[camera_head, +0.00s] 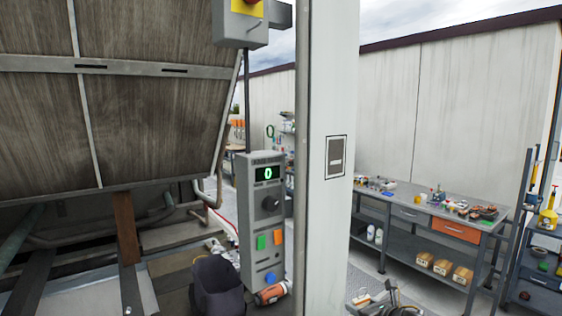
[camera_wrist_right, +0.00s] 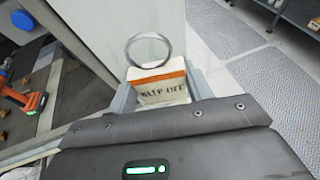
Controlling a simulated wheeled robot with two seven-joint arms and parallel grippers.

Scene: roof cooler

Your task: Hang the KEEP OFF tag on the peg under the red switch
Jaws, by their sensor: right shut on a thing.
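The KEEP OFF tag (camera_wrist_right: 160,92) is a pale block with an orange band and dark lettering, with a metal ring (camera_wrist_right: 148,50) standing up at its top. My right gripper (camera_wrist_right: 163,84) is shut on the tag, and the ring is free above the fingers. I cannot clearly make out the peg. My left gripper is not in view.
A grey control panel (camera_head: 262,215) with a green display is below the box. An orange drill (camera_head: 272,294) lies at its foot. A workbench (camera_head: 420,208) stands behind, right.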

